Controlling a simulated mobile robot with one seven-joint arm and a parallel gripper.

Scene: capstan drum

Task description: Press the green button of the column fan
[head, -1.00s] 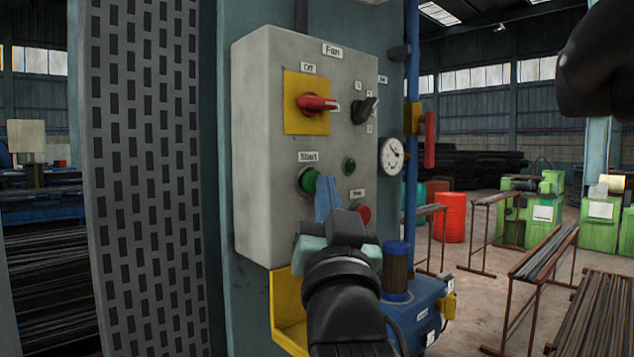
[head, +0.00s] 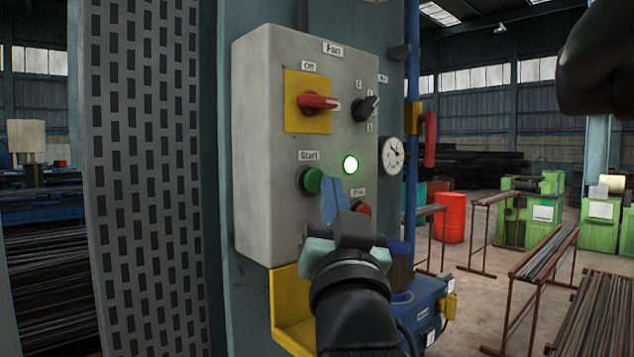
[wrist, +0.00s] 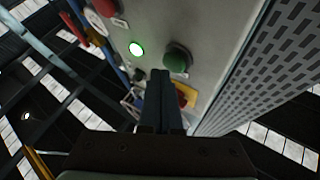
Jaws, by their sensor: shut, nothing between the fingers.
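The fan box (head: 270,150) is a grey panel labelled Fan on the blue column. Its green button (head: 313,181) sits under the Start label and also shows in the wrist view (wrist: 178,58). A round indicator lamp (head: 350,165) to its right glows bright green, also in the wrist view (wrist: 136,49). My gripper (head: 331,186) is shut and empty, its blue fingers pointing up just right of and below the green button. In the wrist view the fingertips (wrist: 160,76) are just below the button and look apart from it.
A red button (head: 362,209) lies partly behind my gripper. Above are a red rotary switch (head: 318,102) on a yellow plate and a black selector (head: 366,108). A perforated grey panel (head: 145,180) stands left; a gauge (head: 391,155) and blue pipe (head: 411,120) stand right.

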